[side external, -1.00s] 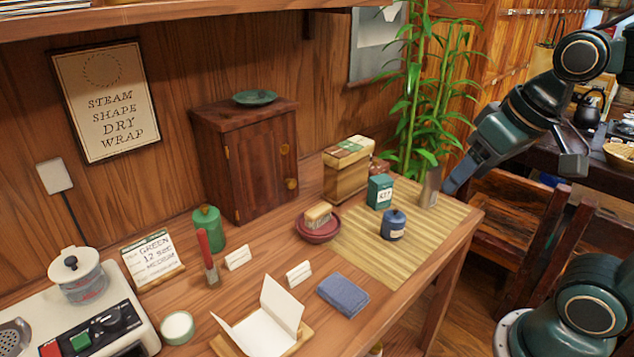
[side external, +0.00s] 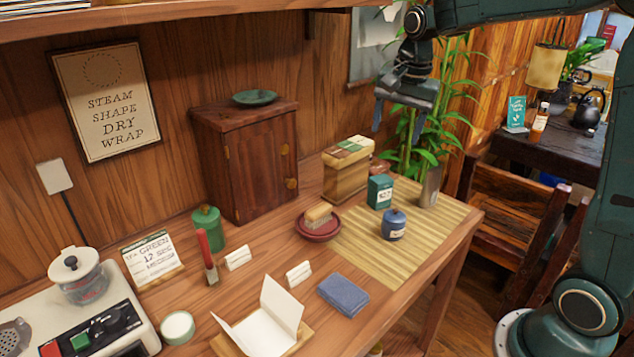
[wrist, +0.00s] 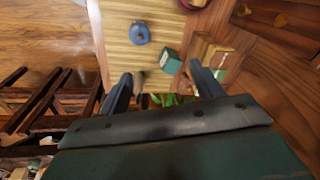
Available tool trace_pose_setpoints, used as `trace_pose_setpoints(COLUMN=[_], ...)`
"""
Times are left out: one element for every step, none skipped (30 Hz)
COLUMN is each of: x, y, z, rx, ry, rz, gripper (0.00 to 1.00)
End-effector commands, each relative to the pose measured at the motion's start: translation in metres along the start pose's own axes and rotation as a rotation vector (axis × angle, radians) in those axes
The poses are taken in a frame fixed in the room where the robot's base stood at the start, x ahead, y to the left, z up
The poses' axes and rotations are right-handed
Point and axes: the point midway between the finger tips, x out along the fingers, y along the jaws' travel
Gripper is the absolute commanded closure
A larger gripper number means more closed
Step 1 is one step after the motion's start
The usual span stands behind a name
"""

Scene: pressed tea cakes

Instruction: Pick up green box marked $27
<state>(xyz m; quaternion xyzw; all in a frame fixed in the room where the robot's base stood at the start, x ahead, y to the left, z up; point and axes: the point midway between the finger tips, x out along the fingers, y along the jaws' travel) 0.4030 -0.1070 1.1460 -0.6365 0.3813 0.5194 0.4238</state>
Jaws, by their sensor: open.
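The green box (side external: 380,192) with a white label stands upright on the bamboo mat, at its back edge. The label's print is too small to read surely now. In the wrist view the green box (wrist: 171,62) lies beyond and between my fingers, nearer the right one. My gripper (side external: 397,132) is open and empty, high above the back of the table, above and a little right of the box. It also shows in the wrist view (wrist: 162,78), with its two fingers wide apart.
A blue lidded jar (side external: 393,225) stands in front of the box on the bamboo mat (side external: 430,245). A taller wooden box (side external: 346,178) is close at left. The mat's front is clear.

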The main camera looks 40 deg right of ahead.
Motion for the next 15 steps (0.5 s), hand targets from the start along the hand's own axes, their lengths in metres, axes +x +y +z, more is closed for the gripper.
trace_pose_setpoints(x=[0.010,0.014,0.021,0.026,0.031,0.039,0.044,0.050,0.058,0.064,0.070,0.078,0.084,0.090,0.097], y=[-0.005,-0.008,-0.011,-0.013,-0.015,-0.018,-0.020,-0.022,-0.024,-0.025,-0.026,-0.027,-0.028,-0.029,-0.029], z=[-0.010,-0.016,-0.023,-0.029,-0.035,-0.042,-0.048,-0.053,-0.060,-0.066,-0.071,-0.078,-0.083,-0.087,-0.093], rx=[0.051,0.082,0.124,0.155,0.186,0.228,0.260,0.293,0.334,0.365,0.396,0.438,0.466,0.495,0.530], ry=[-0.008,-0.011,-0.015,-0.019,-0.022,-0.026,-0.028,-0.030,-0.033,-0.036,-0.038,-0.041,-0.042,-0.043,-0.045], rz=[0.015,0.022,0.033,0.040,0.049,0.059,0.066,0.074,0.085,0.093,0.101,0.112,0.119,0.127,0.135], gripper=[0.35,0.35,0.35,0.35,0.35,0.35,0.35,0.35,0.35,0.35,0.35,0.35,0.35,0.35,0.35])
